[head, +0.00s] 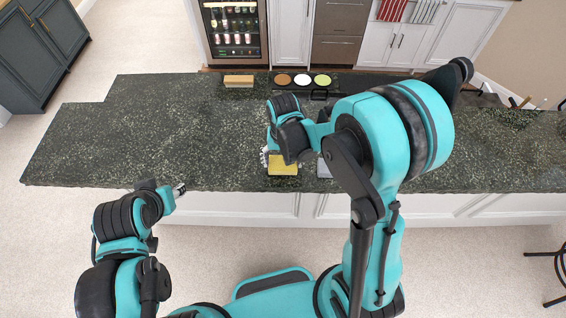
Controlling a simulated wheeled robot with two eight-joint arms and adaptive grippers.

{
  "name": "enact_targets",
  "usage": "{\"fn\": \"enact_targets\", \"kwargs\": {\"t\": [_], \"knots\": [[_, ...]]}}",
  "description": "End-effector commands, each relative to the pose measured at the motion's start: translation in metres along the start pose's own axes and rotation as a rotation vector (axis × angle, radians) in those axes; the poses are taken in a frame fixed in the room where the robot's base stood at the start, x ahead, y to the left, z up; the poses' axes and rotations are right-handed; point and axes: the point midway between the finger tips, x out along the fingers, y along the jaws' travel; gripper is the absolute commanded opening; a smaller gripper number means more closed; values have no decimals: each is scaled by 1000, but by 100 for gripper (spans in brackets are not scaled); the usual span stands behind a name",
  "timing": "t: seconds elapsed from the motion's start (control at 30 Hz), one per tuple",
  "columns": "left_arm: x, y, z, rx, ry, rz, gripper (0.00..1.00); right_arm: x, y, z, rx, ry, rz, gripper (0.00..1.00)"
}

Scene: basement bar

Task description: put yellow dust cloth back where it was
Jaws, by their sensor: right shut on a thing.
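The yellow dust cloth (283,168) shows as a small yellow patch near the front edge of the dark green stone counter (210,150). My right gripper (268,157) is shut on it, reaching down from above. The wrist hides most of the fingers and the cloth's upper part, so I cannot tell whether the cloth touches the counter. My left gripper (179,190) is low at the left, just in front of the counter's front edge and away from the cloth. It is too small to tell whether its fingers are open.
A grey item (323,169) lies just right of the yellow cloth, partly hidden by my arm. Three round coasters (302,80) and a tan block (238,81) sit at the counter's back edge. The counter's left part is clear. A stool (556,270) stands at far right.

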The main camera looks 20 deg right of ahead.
Motion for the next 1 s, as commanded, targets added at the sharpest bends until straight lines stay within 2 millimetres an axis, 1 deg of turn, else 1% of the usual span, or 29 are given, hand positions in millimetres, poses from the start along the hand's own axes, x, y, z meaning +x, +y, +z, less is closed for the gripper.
{"fn": "enact_targets", "kwargs": {"t": [0.03, 0.1, 0.37, 0.47, 0.5, 0.53, 0.87, 1.0], "knots": [[0, 0, 0, 0, 0, 0, 40, 7, 0, -1, 0, 0, 0, 58], [1, 0, 0, 0, 0, 0, 40, 12, 0, 0, 0, 0, 0, 58], [1, 0, 0, 0, 0, 0, 40, 12, 0, 0, 0, 0, 0, 58], [4, 0, 2, 0, 0, 0, 40, 16, 0, 0, 0, 0, 0, 58], [3, 0, 2, 0, 0, 0, 40, 14, 0, 0, 0, 0, 0, 92], [2, 0, 2, 0, 0, 0, 40, 14, 0, 0, 0, 0, 0, 99], [2, 0, 1, 0, 0, 0, 40, 14, 0, 0, 0, 0, 0, 100], [-1, 0, 0, 0, 0, 0, 40, 6, 0, 0, 0, 0, 0, 100]]}}
